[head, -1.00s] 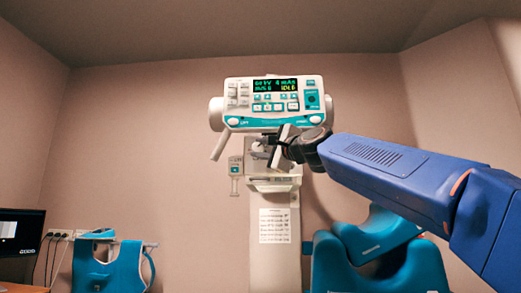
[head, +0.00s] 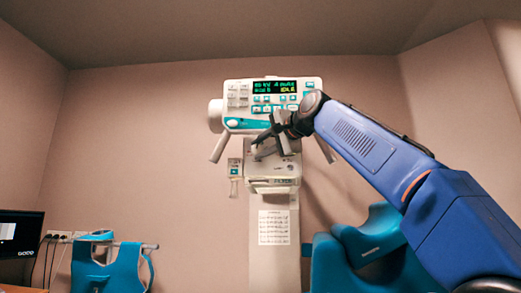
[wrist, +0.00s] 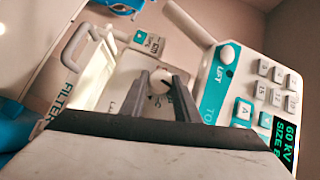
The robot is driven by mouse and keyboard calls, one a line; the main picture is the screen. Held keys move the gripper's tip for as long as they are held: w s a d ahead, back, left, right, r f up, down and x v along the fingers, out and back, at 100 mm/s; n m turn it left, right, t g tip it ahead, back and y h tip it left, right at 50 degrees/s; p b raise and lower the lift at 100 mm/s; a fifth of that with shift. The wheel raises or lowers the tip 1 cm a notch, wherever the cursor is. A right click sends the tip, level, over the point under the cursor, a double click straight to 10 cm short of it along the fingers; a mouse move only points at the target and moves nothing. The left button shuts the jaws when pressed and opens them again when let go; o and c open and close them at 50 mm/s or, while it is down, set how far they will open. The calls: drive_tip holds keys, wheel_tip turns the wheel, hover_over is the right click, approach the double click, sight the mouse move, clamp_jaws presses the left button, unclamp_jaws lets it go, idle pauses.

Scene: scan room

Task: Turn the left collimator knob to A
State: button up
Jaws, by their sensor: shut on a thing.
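In the wrist view, a round white collimator knob (wrist: 159,84) with a dark mark on its face sits on the pale collimator panel (wrist: 125,75). My gripper (wrist: 161,82) has its two grey fingers on either side of the knob, shut on it. Small lettering beside the knob is partly hidden by the fingers, and I cannot read its setting. In the head view, my dark gripper (head: 270,133) reaches in front of the collimator (head: 284,165) below the control console, and I cannot make out the knob there.
The control console (head: 240,97) with its lit display is close above my gripper. Its grey handle (head: 220,147) hangs at left. In the wrist view, a grey handle (wrist: 76,45) stands near the FILTER label. A teal apron (head: 108,268) hangs at lower left.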

drive_tip(key=shift+n+g+h, duration=0.3)
drive_tip(key=shift+n+h, duration=0.1)
drive_tip(key=shift+n, duration=0.1)
idle(0.4)
drive_tip(key=o, duration=1)
drive_tip(key=shift+a, duration=0.1)
drive_tip(key=shift+o, duration=0.2)
drive_tip(key=v, duration=1.7)
drive_tip(key=shift+s, duration=0.25)
